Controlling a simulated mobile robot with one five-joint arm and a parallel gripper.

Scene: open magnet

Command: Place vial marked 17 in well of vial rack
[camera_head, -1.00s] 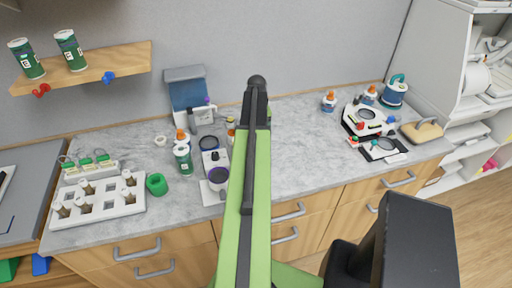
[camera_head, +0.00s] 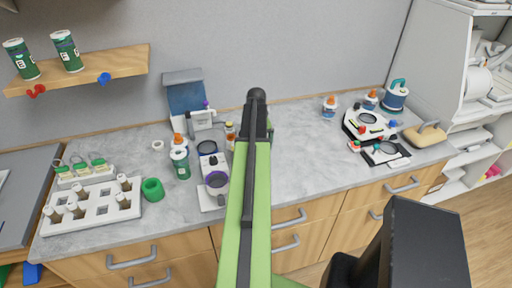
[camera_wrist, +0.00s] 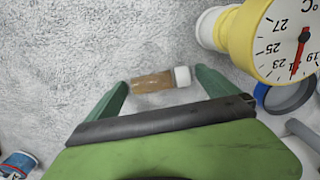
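In the wrist view a small vial (camera_wrist: 153,82) with an amber-brown body and a white cap lies on its side on the grey counter. Its number cannot be read. My gripper (camera_wrist: 161,79) is open, its two green fingers on either side of the vial, the right one near the cap. I cannot tell how high the fingers are above the counter. In the head view my green arm hides the gripper and this vial. The white vial rack (camera_head: 90,222) stands at the counter's left end; several vials stand in its wells and some wells look empty.
A yellow dial thermometer (camera_wrist: 246,38) lies close to the right finger. A green cup (camera_head: 153,190) stands right of the rack, a green-labelled bottle (camera_head: 180,162) farther right. A white device with a dark round plate (camera_head: 215,181) stands left of my arm.

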